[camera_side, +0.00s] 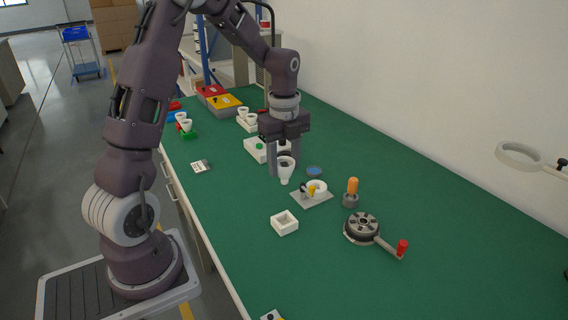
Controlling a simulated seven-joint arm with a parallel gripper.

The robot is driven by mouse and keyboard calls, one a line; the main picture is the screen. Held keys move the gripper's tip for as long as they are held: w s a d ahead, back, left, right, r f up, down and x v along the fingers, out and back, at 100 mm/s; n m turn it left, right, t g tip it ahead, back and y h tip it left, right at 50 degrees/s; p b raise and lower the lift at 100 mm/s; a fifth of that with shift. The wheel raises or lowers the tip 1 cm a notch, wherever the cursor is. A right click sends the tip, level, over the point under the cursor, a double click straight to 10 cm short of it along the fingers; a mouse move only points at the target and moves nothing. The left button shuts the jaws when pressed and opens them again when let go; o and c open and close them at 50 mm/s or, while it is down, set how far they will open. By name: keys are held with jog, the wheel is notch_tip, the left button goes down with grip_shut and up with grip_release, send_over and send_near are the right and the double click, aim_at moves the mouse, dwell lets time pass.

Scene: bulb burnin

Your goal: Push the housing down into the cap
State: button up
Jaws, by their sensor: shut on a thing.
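My gripper (284,162) points down over the green bench and is shut on a white, funnel-shaped housing (286,174). The housing is upright, wide at the top and narrow at the bottom. Its lower end is just left of a grey plate (302,200), which carries a white round part (317,184) and a yellow clamp (311,190). I cannot tell which part is the cap, or whether the housing's lower end touches anything. The fingers partly hide the housing's upper part.
A white square box (284,229), an orange-handled tool (352,186) in a grey holder, and a crank device (362,228) with a red knob stand nearby. A blue disc (314,170) lies behind. A white box with green button (255,151) is behind the gripper.

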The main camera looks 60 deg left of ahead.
jog(key=w+d+f, duration=0.2)
jog(key=w+d, duration=0.5)
jog(key=w, duration=0.2)
jog(key=w+d+f, duration=0.3)
jog(key=w+d, duration=0.3)
jog(key=w, duration=0.2)
jog(key=shift+w+f, duration=0.15)
jog(key=shift+f, duration=2.65)
jog(key=shift+f, duration=0.2)
jog(key=shift+f, duration=0.5)
jog(key=shift+f, duration=0.75)
jog(key=o, duration=1.4)
